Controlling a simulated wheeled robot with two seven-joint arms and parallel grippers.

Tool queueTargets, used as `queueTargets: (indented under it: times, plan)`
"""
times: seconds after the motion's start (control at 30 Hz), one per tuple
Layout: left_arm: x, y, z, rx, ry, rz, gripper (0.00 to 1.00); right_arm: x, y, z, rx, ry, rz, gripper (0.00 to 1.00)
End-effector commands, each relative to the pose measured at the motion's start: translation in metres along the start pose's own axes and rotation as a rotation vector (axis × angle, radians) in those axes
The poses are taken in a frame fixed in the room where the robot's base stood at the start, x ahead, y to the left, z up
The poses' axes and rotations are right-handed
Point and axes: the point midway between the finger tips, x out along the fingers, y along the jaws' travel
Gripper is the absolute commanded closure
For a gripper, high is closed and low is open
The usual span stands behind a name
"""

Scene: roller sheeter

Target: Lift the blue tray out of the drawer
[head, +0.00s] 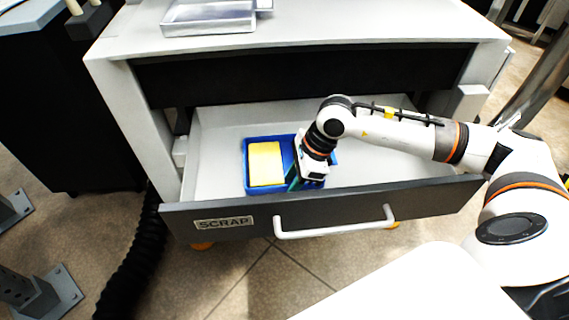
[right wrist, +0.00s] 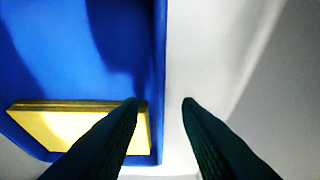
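The blue tray (head: 288,152) lies in the open drawer (head: 220,126), left of the drawer's middle. A yellow block (head: 265,164) sits inside the tray; it also shows at the lower left of the right wrist view (right wrist: 75,127). My right gripper (head: 295,181) points down at the tray from the right and covers part of it in the head view. In the right wrist view its two dark fingers (right wrist: 160,103) are apart, with the tray's wall (right wrist: 159,60) running between them in the picture. Contact cannot be told. My left gripper is not in view.
The drawer front carries a SCRAP label (head: 224,223) and a pale bar handle (head: 335,228). The machine's white top (head: 330,38) overhangs the drawer's back. A metal pan (head: 210,17) sits on top. The drawer floor right of the tray is bare.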

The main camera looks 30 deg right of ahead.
Motion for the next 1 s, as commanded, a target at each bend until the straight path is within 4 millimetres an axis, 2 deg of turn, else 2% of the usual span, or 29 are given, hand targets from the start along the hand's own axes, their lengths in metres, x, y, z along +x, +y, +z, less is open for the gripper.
queueTargets:
  times: [0.1, 0.37, 0.5, 0.57, 1.0]
  plan:
    - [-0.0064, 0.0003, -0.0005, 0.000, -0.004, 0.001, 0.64, 0.0122, -0.0006, -0.0006, 0.000, 0.001, -0.002, 0.69]
    - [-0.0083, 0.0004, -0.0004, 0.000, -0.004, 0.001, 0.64, 0.0136, -0.0003, -0.0005, 0.000, 0.001, 0.000, 0.69]
    - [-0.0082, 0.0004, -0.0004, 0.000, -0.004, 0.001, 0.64, 0.0135, -0.0002, -0.0005, 0.000, 0.001, 0.000, 0.92]
    - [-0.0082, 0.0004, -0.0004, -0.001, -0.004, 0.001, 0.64, 0.0134, -0.0002, -0.0006, 0.000, 0.001, 0.000, 1.00]
    - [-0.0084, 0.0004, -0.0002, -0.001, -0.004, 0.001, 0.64, 0.0116, 0.0005, -0.0016, -0.001, 0.003, 0.003, 1.00]
